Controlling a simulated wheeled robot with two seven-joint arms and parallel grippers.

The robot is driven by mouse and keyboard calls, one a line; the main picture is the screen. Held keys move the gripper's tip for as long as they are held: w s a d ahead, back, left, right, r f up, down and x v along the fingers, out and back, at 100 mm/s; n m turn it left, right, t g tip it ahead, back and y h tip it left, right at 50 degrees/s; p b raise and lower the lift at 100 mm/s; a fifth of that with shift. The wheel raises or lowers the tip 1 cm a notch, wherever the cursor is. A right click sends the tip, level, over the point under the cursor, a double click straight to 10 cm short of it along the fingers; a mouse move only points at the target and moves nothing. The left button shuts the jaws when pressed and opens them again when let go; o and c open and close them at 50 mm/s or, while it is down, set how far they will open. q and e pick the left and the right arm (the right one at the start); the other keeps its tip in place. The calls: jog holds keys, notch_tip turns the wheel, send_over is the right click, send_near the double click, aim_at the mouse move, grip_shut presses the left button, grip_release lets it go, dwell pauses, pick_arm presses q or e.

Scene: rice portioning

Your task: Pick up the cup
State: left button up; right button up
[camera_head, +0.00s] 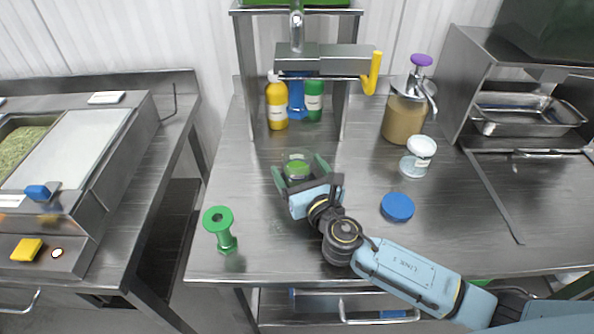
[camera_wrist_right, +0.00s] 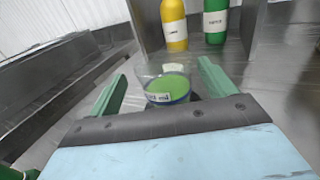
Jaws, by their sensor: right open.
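The cup (camera_head: 297,170) is a small clear container with green contents, standing upright on the steel table. In the right wrist view the cup (camera_wrist_right: 168,86) sits between the two green fingers and shows a white label. My right gripper (camera_head: 302,173) is open, with one finger on each side of the cup. I cannot tell whether either finger touches it. My left gripper is in neither view.
Yellow and green bottles (camera_head: 277,102) stand behind, under the dispenser frame. A green spool-shaped object (camera_head: 221,230) stands at the front left. A blue disc (camera_head: 397,207), a white-lidded jar (camera_head: 418,158) and a brown pump container (camera_head: 404,117) are to the right.

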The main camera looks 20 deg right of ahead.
aim_at(292, 155)
jog(key=w, duration=0.4)
jog(key=shift+w+f, duration=0.25)
jog(key=shift+f, duration=0.05)
jog(key=shift+c, duration=0.3)
jog(key=c, duration=1.2)
jog(key=shift+o, duration=0.2)
jog(key=shift+r, duration=0.15)
